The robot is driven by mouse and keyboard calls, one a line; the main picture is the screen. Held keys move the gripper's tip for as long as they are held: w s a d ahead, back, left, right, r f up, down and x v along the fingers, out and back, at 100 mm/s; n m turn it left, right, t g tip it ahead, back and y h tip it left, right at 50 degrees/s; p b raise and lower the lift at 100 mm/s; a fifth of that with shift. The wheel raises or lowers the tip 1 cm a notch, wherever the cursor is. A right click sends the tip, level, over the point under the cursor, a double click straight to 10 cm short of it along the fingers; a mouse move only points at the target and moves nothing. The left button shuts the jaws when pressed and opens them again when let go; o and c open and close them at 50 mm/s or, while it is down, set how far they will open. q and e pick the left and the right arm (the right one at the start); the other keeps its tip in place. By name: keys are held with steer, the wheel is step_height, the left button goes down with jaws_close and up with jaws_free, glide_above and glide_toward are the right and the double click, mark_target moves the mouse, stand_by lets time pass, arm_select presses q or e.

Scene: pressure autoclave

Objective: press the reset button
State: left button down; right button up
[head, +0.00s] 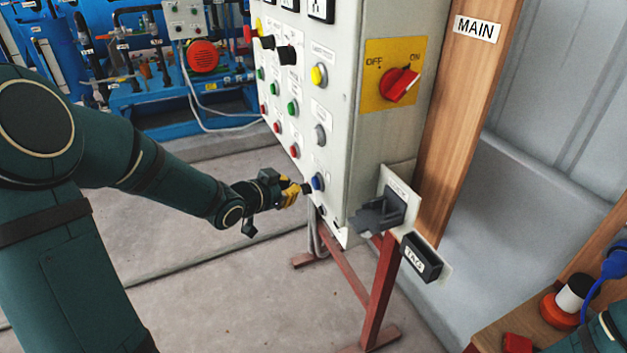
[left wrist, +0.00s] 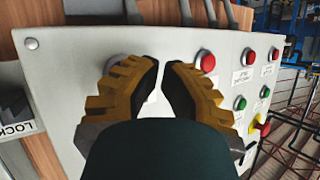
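A white control panel (head: 333,120) stands upright with rows of buttons on its front. A blue button (head: 317,181) sits low on that front; I cannot read its label, so I cannot confirm that it is the reset button. My left gripper (head: 304,189) is right beside it, fingertips towards the panel; contact cannot be told. In the left wrist view the yellow-and-black fingers (left wrist: 165,66) have a narrow gap with nothing held between them. The left-hand finger partly hides a pale round button (left wrist: 115,61). My right gripper is out of view.
A red OFF/ON switch (head: 399,84) is on the panel's side. A grey latch (head: 381,212) and a TAG box (head: 421,257) stick out below it. A wooden post (head: 468,110) stands at right. Blue machinery (head: 150,103) is behind; the floor at left is clear.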

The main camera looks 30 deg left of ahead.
arm_select(q)
steer(key=shift+s+a+p, duration=0.65)
steer(key=shift+s+a, duration=0.35)
steer(key=shift+s, duration=0.2)
steer(key=s+d+f+n+g+h, duration=0.1)
steer(key=s+d+f+n+g, duration=0.15)
steer(key=d+f, duration=0.5)
steer(key=s+d+f+n+g, duration=0.1)
steer(key=d+f+g, duration=0.2)
steer(key=d+f, duration=0.45)
steer(key=s+d+f+n+g, duration=0.2)
steer(key=s+d+f+g, duration=0.4)
steer(key=s+d+f, duration=0.3)
steer(key=s+f, duration=0.3)
steer(key=s, duration=0.1)
steer(key=shift+s+d+f, duration=0.25)
steer(key=shift+d, duration=0.05)
